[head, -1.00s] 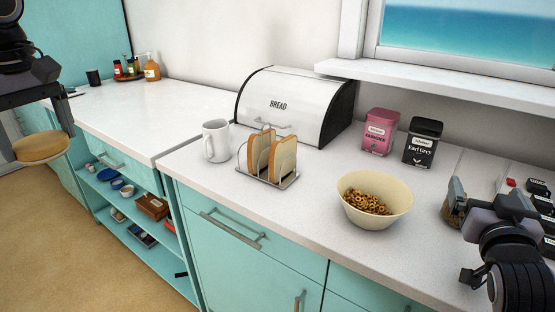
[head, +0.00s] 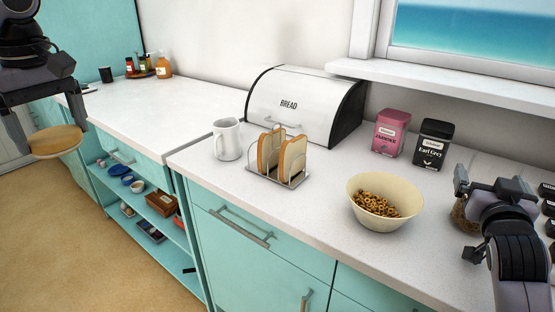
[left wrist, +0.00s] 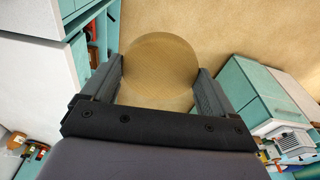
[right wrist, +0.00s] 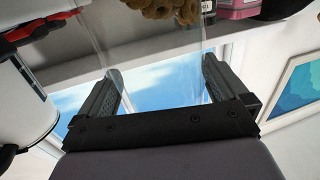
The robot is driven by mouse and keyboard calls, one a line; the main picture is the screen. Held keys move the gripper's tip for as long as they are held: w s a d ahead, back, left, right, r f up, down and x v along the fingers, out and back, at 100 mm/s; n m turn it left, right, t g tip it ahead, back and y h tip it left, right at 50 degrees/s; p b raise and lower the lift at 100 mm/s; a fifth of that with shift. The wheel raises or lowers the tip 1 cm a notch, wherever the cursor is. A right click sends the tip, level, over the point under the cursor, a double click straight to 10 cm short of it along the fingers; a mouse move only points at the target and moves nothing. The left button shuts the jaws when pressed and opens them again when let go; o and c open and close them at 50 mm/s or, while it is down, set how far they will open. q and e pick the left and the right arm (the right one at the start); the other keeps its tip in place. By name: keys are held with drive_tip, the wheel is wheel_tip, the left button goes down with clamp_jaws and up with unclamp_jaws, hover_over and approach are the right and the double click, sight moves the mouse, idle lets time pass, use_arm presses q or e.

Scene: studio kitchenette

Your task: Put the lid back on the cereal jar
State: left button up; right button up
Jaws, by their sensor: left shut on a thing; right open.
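The round wooden lid (head: 57,142) is held between the fingers of my left gripper (head: 48,136), at the far left of the head view. It also shows in the left wrist view (left wrist: 160,70), a plain disc over the floor. The clear cereal jar (head: 462,216) stands on the counter at the right, mostly hidden by my right gripper (head: 469,213). In the right wrist view its glass shows between the open fingers, with cereal rings (right wrist: 165,8) at the top edge. I cannot tell whether the fingers touch the glass.
Left of the jar stand a cream bowl of cereal rings (head: 357,187), a toast rack (head: 278,178) and a white mug (head: 228,146). A bread bin (head: 300,105), a pink tin (head: 390,132) and a black tin (head: 433,143) are behind. The left counter (head: 150,105) has free room.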

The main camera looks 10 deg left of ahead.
idle(0.3)
drive_tip(key=c, duration=1)
drive_tip(key=shift+o, duration=0.2)
use_arm(q)
wheel_tip(320, 180, up, 3)
drive_tip(key=p, duration=0.2)
drive_tip(key=shift+f+p, duration=0.2)
drive_tip(key=shift+p, duration=0.1)
use_arm(e)
wheel_tip(320, 180, up, 20)
drive_tip(key=o, duration=0.6)
drive_tip(key=c, duration=0.8)
